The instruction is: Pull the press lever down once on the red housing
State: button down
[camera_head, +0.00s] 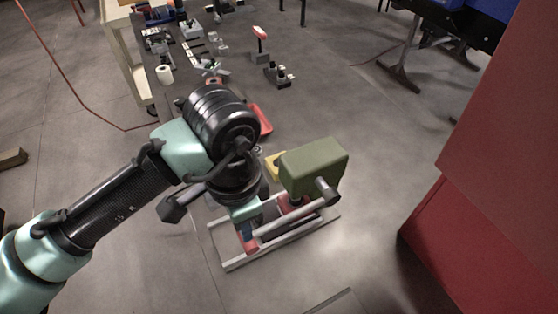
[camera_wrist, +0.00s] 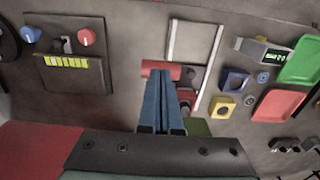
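In the head view a press with an olive-green head (camera_head: 315,168) stands in a pale frame (camera_head: 285,243) near the middle. A red part (camera_head: 291,204) shows below the head. My gripper (camera_head: 248,234) is over that grip. In the wrist view the blue fingers (camera_wrist: 164,76) are together, and their tips overlap the red grip (camera_wrist: 150,68). I cannot tell whether they touch it. The lever's far end is partly hidden.
A big red machine (camera_head: 490,150) fills the right side. A yellow block (camera_head: 273,165) and a red tray (camera_head: 262,120) lie behind the press. A panel with blue and red knobs (camera_wrist: 66,63) is at left in the wrist view.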

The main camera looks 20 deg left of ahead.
notch_tip(320, 180, up, 2)
jog(key=shift+r+p, duration=0.15)
jog(key=shift+p, duration=0.5)
jog(key=shift+w+d+r+p, duration=0.15)
jog(key=shift+w+r+p, duration=0.05)
jog(key=shift+r+p, duration=0.85)
jog(key=shift+w+d+r+p, duration=0.1)
jog(key=shift+w+r+p, duration=0.1)
jog(key=shift+r+p, duration=0.85)
jog(key=shift+r, duration=0.1)
jog(key=w+d+r+p, duration=0.1)
jog(key=w+r+p, duration=0.1)
jog(key=r+p, duration=0.3)
jog(key=w+d+r+p, duration=0.2)
jog(key=r+p, duration=0.4)
jog(key=r, duration=0.1)
